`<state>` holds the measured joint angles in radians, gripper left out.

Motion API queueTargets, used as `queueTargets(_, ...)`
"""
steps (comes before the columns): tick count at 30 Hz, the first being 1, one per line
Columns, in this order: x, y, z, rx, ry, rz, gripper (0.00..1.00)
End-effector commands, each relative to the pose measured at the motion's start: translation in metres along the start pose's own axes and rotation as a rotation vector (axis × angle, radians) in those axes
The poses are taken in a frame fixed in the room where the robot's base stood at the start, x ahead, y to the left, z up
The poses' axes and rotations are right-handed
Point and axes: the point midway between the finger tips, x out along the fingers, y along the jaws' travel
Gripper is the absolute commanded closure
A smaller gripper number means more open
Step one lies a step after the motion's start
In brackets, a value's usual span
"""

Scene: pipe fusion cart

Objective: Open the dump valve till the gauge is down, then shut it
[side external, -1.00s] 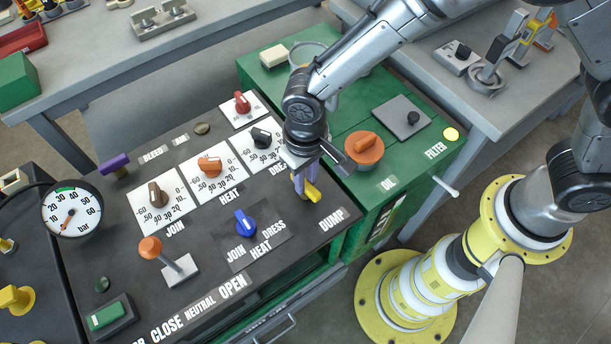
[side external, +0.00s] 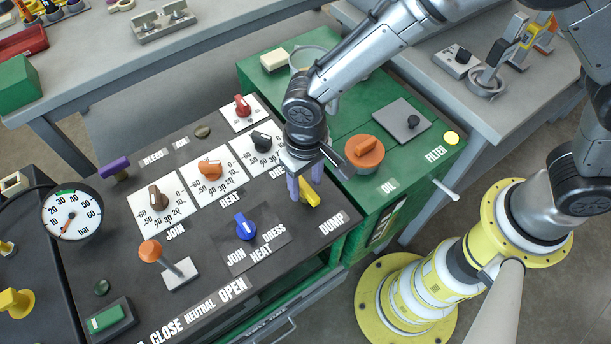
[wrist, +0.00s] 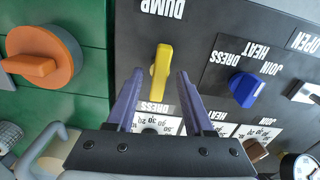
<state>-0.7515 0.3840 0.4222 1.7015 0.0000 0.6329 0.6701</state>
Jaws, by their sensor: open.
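The yellow dump valve handle (side external: 309,193) stands on the dark panel beside the DUMP label (side external: 332,222). In the wrist view the handle (wrist: 160,72) points nearly along the fingers. My gripper (side external: 305,190) is open above the panel with its two purple fingers apart. In the wrist view the fingertips (wrist: 158,74) lie on either side of the handle, with visible gaps; I cannot tell their exact height against it. The round bar gauge (side external: 72,213) is at the left, its orange needle pointing down and slightly left, near the low end of the scale.
A blue selector knob (side external: 245,226) stands left of the handle. An orange OIL knob (side external: 364,151) is to the right on the green cabinet (side external: 350,215). Dials with red (side external: 243,105), black (side external: 261,140) and orange (side external: 209,168) knobs sit behind. An orange-topped lever (side external: 151,251) is farther left.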

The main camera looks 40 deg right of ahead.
Motion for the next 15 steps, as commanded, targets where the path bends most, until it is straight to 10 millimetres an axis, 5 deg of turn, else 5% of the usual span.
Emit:
queueTargets(5,-0.012,-0.001,-0.001,0.0,0.003,-0.002,0.47)
queueTargets(15,-0.082,-0.001,-0.001,0.0,0.005,-0.004,0.47)
